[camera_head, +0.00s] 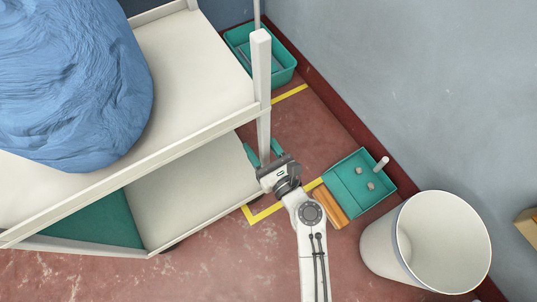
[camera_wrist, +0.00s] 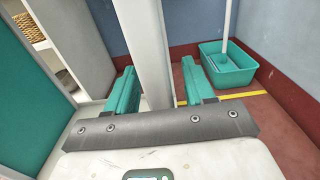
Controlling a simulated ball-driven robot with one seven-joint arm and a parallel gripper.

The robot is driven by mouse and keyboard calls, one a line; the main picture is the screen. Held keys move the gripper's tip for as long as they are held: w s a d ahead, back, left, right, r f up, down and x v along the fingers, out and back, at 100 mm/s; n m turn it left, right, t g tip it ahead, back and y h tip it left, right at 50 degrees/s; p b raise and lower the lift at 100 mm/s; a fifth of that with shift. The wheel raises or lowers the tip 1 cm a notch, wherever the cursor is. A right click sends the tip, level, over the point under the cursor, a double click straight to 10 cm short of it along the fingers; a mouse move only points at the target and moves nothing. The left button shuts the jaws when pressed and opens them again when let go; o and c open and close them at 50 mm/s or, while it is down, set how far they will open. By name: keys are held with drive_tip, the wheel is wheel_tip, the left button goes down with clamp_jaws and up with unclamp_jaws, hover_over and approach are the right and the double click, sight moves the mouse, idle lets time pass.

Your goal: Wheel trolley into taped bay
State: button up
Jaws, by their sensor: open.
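The trolley (camera_head: 195,62) is white with two decks and fills the left of the head view. A large blue cloth bundle (camera_head: 70,85) lies on its top deck. My gripper (camera_head: 264,152) is at the trolley's near right corner post (camera_head: 262,75), with its teal fingers open on either side of it. In the wrist view the post (camera_wrist: 148,50) stands between the fingers, with a gap showing at the right finger. The taped bay shows as yellow tape (camera_head: 265,213) on the red floor, with a corner near the trolley's lower deck; the trolley hides part of it.
A teal bucket (camera_head: 283,72) with a handle standing in it is by the wall at the back. A white bin (camera_head: 385,245) stands at the lower right. Floor at the bottom left is clear.

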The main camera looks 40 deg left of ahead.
drive_tip(key=shift+w+a, duration=0.15)
drive_tip(key=shift+a, duration=0.1)
drive_tip(key=shift+c, duration=0.2)
clamp_jaws()
idle(1.1)
